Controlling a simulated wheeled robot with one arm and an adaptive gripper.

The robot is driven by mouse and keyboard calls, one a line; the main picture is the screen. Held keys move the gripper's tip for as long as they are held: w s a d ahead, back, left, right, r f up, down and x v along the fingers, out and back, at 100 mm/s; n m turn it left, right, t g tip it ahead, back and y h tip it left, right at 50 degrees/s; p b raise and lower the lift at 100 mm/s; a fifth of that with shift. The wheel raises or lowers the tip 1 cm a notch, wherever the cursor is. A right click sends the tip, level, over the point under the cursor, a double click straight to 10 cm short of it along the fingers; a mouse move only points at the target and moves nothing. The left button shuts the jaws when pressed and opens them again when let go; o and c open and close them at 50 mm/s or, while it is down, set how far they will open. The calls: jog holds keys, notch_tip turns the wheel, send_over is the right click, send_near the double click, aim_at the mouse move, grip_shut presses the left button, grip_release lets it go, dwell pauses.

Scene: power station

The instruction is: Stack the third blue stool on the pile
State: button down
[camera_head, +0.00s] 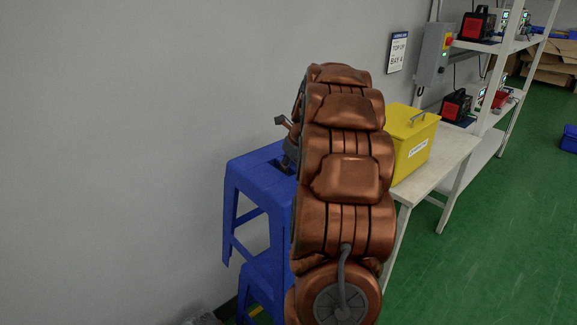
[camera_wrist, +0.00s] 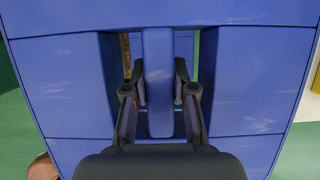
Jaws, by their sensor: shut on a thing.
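A blue stool (camera_head: 246,172) is upright in the head view, left of my copper-coloured arm. My gripper (camera_wrist: 159,82) is shut on the bar between two slots in this stool's seat (camera_wrist: 75,85), as the wrist view shows. In the head view the gripper (camera_head: 288,143) is partly hidden behind my arm, over the seat. Another blue stool (camera_head: 258,284) shows directly below the held one, cut by the frame's lower edge and partly covered by my arm. I cannot tell whether the held stool touches it.
A grey wall (camera_head: 120,130) runs close behind the stools. A pale table (camera_head: 436,172) with a yellow box (camera_head: 413,152) stands right of my arm. Shelves (camera_head: 497,110) with equipment are further right.

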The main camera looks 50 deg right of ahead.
jog(key=shift+f+b, duration=8.3)
jog(key=shift+f, duration=11.8)
jog(key=c, duration=0.9)
grip_release()
jog(key=shift+o, duration=0.2)
jog(key=shift+f, duration=0.1)
jog(key=v, duration=1.2)
